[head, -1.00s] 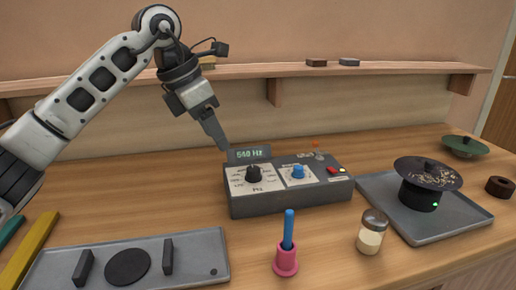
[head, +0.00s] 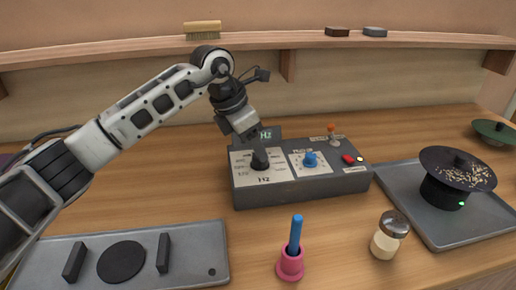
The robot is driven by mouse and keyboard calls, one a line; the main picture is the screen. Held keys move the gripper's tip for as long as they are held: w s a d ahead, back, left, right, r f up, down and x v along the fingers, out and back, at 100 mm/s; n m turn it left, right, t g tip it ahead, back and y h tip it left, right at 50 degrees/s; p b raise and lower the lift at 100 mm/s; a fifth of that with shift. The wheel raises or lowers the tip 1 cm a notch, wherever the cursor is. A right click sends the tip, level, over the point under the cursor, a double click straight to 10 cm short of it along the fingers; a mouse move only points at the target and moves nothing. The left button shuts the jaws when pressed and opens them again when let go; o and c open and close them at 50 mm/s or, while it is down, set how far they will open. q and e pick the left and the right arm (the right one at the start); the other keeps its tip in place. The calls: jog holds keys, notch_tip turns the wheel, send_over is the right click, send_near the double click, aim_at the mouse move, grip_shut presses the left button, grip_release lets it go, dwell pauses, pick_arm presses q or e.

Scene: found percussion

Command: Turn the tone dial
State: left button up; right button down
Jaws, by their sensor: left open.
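A dark grey control box (head: 300,190) stands on the wooden bench. On its left white panel is a black dial (head: 260,163) with "Hz" lettered below it. A blue dial (head: 310,159) sits on the panel to its right. My left gripper (head: 257,146) is open and points down at the black dial, its fingers right over it. They hide part of the dial and of the small Hz display (head: 266,134) behind. I cannot tell whether the fingers touch the dial. My right gripper is not in view.
The box also has an orange-tipped lever (head: 332,129) and a red button (head: 348,159). In front stand a pink holder (head: 290,264) with a blue stick and a shaker jar (head: 389,236). A grey tray (head: 440,240) with a black disc device (head: 457,168) is at right; a grey plate (head: 205,250) lies front left.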

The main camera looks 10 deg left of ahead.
aim_at(256, 165)
pick_arm(q)
jog(key=shift+x, duration=1.7)
jog(key=c, duration=1)
jog(key=shift+o, duration=0.2)
